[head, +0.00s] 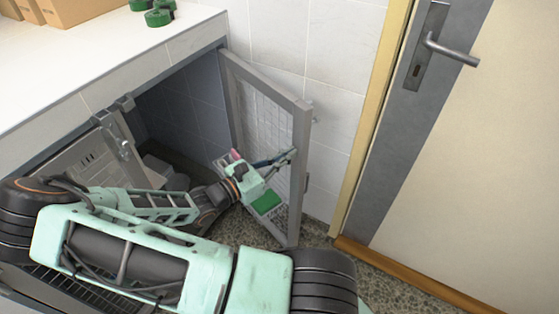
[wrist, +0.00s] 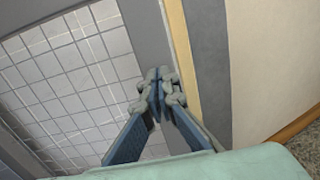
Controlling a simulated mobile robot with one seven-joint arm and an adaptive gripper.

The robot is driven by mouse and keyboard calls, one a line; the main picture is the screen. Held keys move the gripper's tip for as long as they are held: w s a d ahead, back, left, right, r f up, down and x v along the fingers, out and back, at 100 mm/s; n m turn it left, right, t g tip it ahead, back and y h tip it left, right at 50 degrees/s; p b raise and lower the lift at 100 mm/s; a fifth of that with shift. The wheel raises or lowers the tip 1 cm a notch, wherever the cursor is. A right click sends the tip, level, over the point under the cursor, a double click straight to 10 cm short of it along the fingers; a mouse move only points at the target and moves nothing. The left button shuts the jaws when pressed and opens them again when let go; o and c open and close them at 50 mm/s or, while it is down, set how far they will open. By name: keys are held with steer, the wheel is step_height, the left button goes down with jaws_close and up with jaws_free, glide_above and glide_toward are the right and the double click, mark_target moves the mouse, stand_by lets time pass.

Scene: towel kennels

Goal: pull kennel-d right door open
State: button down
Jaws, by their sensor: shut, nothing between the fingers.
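The right kennel door (head: 301,165) has a grey frame around a see-through mesh or clear panel and stands swung wide open, out from the kennel under the counter. My gripper (head: 291,154) is on the door's inner side, its fingers pointing at the free-edge upright. In the wrist view my gripper (wrist: 160,90) is shut and empty, its fingertips in front of the door's grey upright (wrist: 147,35). Whether they touch the upright cannot be told.
A tiled wall (head: 340,60) stands behind the open door. To the right is a cream room door (head: 490,160) with a lever handle (head: 450,50) and yellow frame. The left kennel door (head: 85,165) is by my arm. Green rolls (head: 158,16) and boxes (head: 75,10) stand on the counter.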

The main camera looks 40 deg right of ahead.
steer(key=shift+d, duration=0.1)
steer(key=d+p, duration=0.2)
steer(key=d, duration=0.7)
steer(key=shift+d, duration=0.35)
steer(key=s+a+p, duration=0.2)
steer(key=s+a, duration=0.2)
steer(key=a, duration=0.9)
steer(key=shift+a, duration=0.2)
steer(key=shift+a, duration=0.1)
